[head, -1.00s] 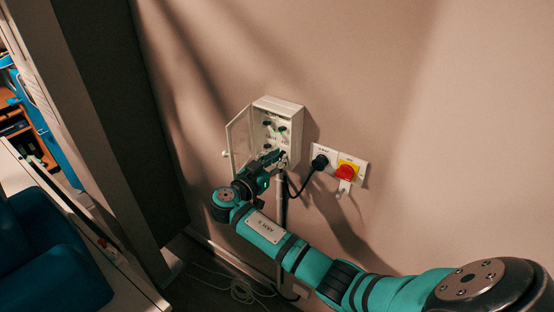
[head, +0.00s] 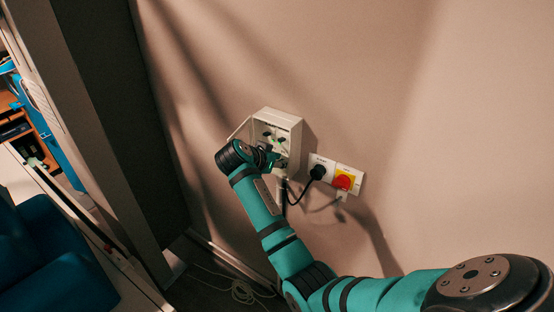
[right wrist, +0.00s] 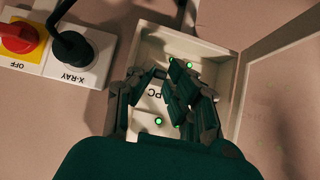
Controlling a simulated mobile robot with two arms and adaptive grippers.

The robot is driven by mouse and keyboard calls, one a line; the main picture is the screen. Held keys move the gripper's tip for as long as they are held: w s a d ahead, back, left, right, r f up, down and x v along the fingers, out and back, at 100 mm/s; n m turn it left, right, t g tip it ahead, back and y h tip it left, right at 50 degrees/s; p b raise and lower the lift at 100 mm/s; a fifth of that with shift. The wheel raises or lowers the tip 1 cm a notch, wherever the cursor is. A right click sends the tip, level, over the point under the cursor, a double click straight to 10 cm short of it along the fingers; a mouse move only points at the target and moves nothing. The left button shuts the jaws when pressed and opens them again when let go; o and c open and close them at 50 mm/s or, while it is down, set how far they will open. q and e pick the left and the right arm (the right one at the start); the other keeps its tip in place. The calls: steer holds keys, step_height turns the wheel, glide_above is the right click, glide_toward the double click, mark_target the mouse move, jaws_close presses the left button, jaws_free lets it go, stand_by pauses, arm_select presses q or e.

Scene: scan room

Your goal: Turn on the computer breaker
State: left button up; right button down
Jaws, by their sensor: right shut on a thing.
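The breaker box (head: 295,132) is a white wall box with its door open. It holds black switches and green lights, and it fills the middle of the right wrist view (right wrist: 228,105). A "PC" label (right wrist: 155,91) shows upside down between my fingers there. My right gripper (head: 277,160) is inside the lower part of the box. In the right wrist view, my right gripper (right wrist: 163,78) is shut on the computer breaker switch beside this label; the fingers mostly hide the switch. Green lights (right wrist: 159,121) glow around the fingers. My left gripper is not in view.
Right of the box, a black X-RAY plug (head: 318,171) with a cable and a red rotary switch (head: 343,181) on a yellow plate, marked OFF, are on the wall. The open box door (right wrist: 282,75) stands close beside my gripper. The wall farther right is clear.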

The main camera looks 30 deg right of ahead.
stand_by(0.5)
steer(key=c, duration=1.6)
jaws_free()
steer(key=shift+r, duration=0.1)
steer(key=v, duration=1.2)
steer(key=shift+d+r, duration=0.1)
steer(key=shift+d, duration=0.05)
